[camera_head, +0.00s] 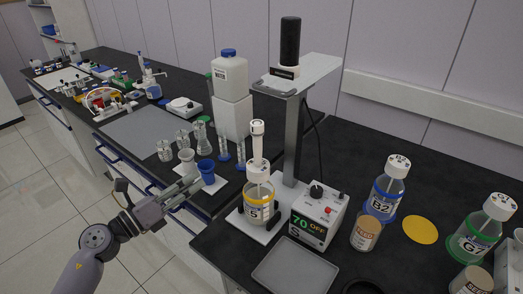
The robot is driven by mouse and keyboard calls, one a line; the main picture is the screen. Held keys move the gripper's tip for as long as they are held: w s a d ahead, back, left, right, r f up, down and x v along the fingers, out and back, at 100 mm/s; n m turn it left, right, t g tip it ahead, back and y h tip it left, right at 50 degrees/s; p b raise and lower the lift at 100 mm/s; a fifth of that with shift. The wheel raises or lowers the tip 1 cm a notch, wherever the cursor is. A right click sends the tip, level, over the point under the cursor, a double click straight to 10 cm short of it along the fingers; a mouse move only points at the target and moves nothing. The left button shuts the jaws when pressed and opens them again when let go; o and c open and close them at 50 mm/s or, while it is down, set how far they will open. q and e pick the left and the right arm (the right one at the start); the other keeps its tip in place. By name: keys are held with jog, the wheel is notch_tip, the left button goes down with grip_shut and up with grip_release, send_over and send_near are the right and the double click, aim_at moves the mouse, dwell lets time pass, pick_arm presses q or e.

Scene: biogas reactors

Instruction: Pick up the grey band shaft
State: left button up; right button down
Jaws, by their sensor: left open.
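I cannot make out a shaft with a clear grey band. A pale upright cylinder (257,138) stands above the cap of the yellow-ringed bottle (259,203) under the stirrer stand; no grey band shows on it. A pale grey cup (187,158) and a blue cup (206,171) stand on the bench near its front edge. My left gripper (189,187) comes in from the lower left. It is open and empty, just in front of these cups in the picture; whether it touches them I cannot tell. My right gripper is out of view.
The stirrer stand (293,145) rises beside a control box (318,215) reading 70 OFF. A grey tray (295,268) lies in front. Glass beakers (165,150) and a white jug (230,75) stand behind the cups. Bottle B2 (384,195) and a seed jar (366,230) stand right.

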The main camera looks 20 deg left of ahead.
pick_arm(q)
jog(key=s+d+r+m+g+h, duration=0.1)
jog(key=s+d+r+m+h, duration=0.2)
jog(key=r+m, duration=0.4)
jog(key=m+g+p, duration=0.1)
jog(key=m+p, duration=0.1)
jog(key=p, duration=0.3)
send_near(254, 144)
jog(key=x, duration=0.5)
jog(key=shift+w+d+r+y, duration=0.1)
jog(key=shift+w+d+y, duration=0.25)
jog(key=shift+w+y, duration=0.1)
jog(key=shift+w+d+r+p, duration=0.1)
jog(key=shift+w+d+p, duration=0.15)
jog(key=shift+p, duration=0.25)
jog(key=p+x, duration=0.1)
jog(key=x, duration=0.2)
jog(key=shift+w+d+p, duration=0.1)
jog(key=shift+w+p, duration=0.15)
jog(key=shift+p, duration=0.1)
jog(key=shift+w+d, duration=0.25)
jog(key=shift+w, duration=0.15)
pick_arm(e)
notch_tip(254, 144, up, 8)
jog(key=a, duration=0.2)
